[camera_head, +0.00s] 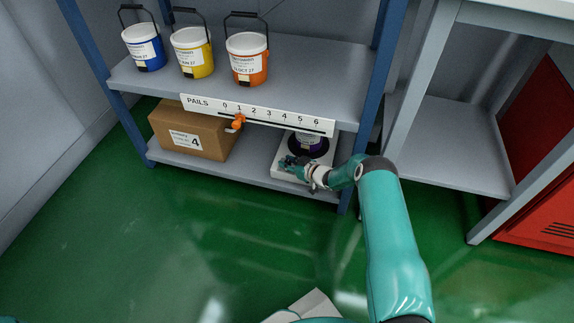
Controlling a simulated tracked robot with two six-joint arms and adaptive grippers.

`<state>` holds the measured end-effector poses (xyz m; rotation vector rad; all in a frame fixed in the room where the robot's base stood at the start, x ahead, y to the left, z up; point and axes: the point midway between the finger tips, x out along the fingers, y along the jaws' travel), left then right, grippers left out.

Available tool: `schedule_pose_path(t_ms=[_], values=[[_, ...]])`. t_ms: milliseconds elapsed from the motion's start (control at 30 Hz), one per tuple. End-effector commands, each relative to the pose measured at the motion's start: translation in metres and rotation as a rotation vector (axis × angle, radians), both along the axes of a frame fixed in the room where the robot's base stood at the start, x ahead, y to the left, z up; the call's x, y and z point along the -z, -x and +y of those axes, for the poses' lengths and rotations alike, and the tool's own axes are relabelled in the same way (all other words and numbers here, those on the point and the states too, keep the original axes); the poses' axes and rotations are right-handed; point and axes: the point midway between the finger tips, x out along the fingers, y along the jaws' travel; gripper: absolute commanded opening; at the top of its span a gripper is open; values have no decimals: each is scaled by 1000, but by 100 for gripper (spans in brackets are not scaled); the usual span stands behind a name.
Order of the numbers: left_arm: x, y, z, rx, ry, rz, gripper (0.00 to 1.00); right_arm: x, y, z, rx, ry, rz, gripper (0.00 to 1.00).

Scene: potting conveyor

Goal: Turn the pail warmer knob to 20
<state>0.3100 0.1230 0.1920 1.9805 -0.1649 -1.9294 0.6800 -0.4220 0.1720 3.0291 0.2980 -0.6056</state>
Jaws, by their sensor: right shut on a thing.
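The pail warmer (318,171) is a low white unit on the lower shelf, at its right end. A dark pail with a white label (309,143) stands on it, partly under the upper shelf's edge. My right gripper (292,164) reaches in from the right and is at the warmer's front left part, shut on its knob. The fingers hide the knob, and its scale and setting cannot be read. My left gripper is not in view.
Blue (145,48), yellow (193,53) and orange (247,59) pails stand on the upper shelf (330,60). A PAILS scale strip (270,113) with an orange pointer (238,122) runs along its edge. A cardboard box (190,130) sits left of the warmer.

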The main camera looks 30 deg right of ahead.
Motion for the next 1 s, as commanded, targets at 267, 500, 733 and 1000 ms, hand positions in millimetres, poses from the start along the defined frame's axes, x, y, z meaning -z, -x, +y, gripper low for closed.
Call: schedule_pose_path(t_ms=[267, 500, 733, 1000], values=[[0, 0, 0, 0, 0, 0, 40, -3, -2, 0, 1, 2, -6, 0], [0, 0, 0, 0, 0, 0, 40, -2, -2, 0, 0, 1, -4, 55], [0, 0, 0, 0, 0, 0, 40, -1, -1, 0, 0, 1, -2, 55], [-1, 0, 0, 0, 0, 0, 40, -7, 13, -4, 0, -1, -1, 55]])
